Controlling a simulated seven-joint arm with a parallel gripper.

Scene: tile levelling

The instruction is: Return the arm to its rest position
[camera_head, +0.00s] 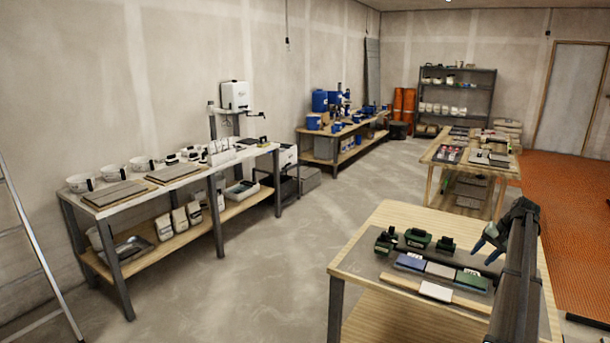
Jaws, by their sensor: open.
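My arm, dark and jointed, reaches up along the right side of the camera view, over the near wooden table (385,219). My gripper (484,254) hangs from its bent upper end, with pale blue fingers pointing down and left. The fingers are apart and nothing shows between them. The gripper appears above the right part of the dark mat on the table; its exact height is hard to tell.
A white block (435,291) lies on a wooden strip in front. Other benches stand left and behind. The grey floor (270,265) between them is clear.

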